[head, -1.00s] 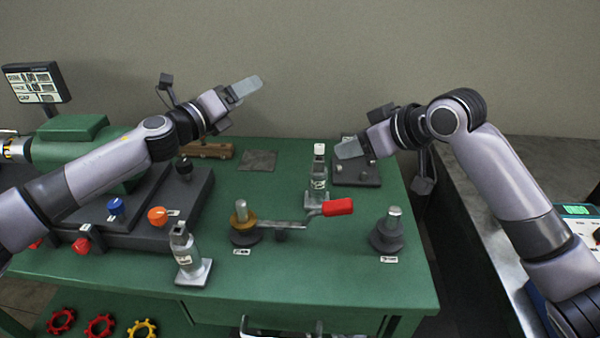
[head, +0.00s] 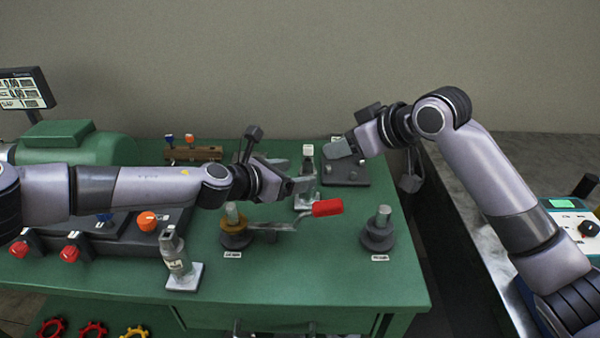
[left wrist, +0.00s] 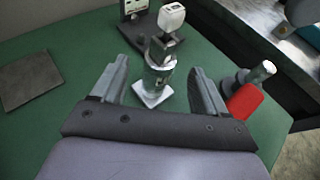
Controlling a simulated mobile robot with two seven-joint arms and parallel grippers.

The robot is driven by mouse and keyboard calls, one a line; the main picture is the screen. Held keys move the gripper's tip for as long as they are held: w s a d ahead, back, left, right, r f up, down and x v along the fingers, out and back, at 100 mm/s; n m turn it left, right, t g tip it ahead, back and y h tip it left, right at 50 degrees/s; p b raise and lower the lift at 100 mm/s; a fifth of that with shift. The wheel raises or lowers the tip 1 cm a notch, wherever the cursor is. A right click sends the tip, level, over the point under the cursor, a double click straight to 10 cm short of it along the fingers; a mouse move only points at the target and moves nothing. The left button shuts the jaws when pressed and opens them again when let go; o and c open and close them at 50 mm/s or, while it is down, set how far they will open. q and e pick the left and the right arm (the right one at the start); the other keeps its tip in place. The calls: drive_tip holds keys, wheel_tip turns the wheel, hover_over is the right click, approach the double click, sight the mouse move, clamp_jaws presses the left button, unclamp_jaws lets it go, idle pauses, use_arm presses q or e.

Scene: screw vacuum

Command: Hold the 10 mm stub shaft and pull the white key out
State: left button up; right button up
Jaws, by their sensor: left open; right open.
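The stub shaft with the white key (head: 308,151) stands upright on a small pale base just beyond my left gripper (head: 301,178) in the head view. In the left wrist view the grey labelled shaft (left wrist: 157,75) is between and a little beyond the open fingers of my left gripper (left wrist: 158,70), apparently untouched. The white key (left wrist: 171,15) sits at its top. Which size its label gives is too small to read. A similar shaft (head: 176,262) without a white top stands at the front left. My right gripper (head: 341,148) is open and empty at the back, near the dark block.
A red-handled lever (head: 327,208) and a post with a brass collar (head: 235,222) stand in front of my left gripper. Another post (head: 380,225) is to the right. A dark block (head: 350,176) lies at the back. The green table's (head: 290,275) front middle is clear.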

sight(304, 173)
use_arm(q)
drive_tip(key=shift+x, duration=3.35)
clamp_jaws()
